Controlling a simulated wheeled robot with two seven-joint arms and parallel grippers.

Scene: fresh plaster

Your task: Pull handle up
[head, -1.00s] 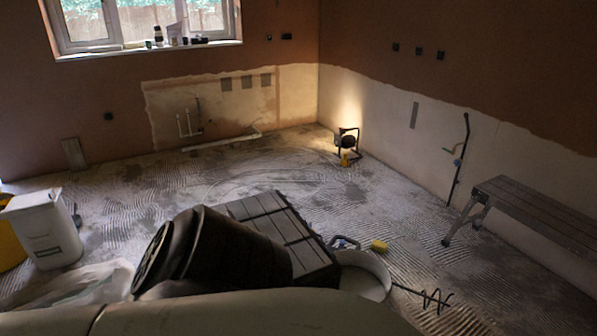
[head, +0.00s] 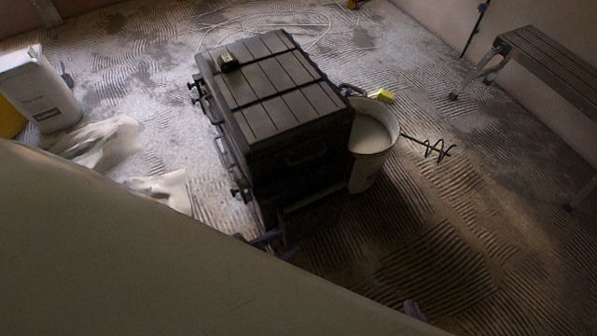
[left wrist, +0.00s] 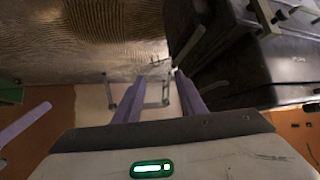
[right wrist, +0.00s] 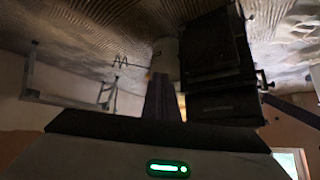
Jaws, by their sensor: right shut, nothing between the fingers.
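A black tool case (head: 285,85) with a ribbed lid stands on the floor in the head view. A grey bar that looks like its handle (head: 224,152) lies along its left side, between dark latches. The case also fills the upper right of the left wrist view (left wrist: 245,55) and shows in the right wrist view (right wrist: 215,60). My left gripper (head: 268,240) is low by the case's near end. Its purple fingers (left wrist: 160,95) are apart beside the case, with no clear grip on anything. My right gripper (head: 412,310) is shut and empty, right of the case and nearer me.
A white bucket (head: 371,135) stands close against the case's right side, with a mixing whisk (head: 435,150) beside it. A bench (head: 545,60) is at the right. A white tub (head: 38,88) and plastic sheeting (head: 105,142) lie left. The ridged floor at lower right is clear.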

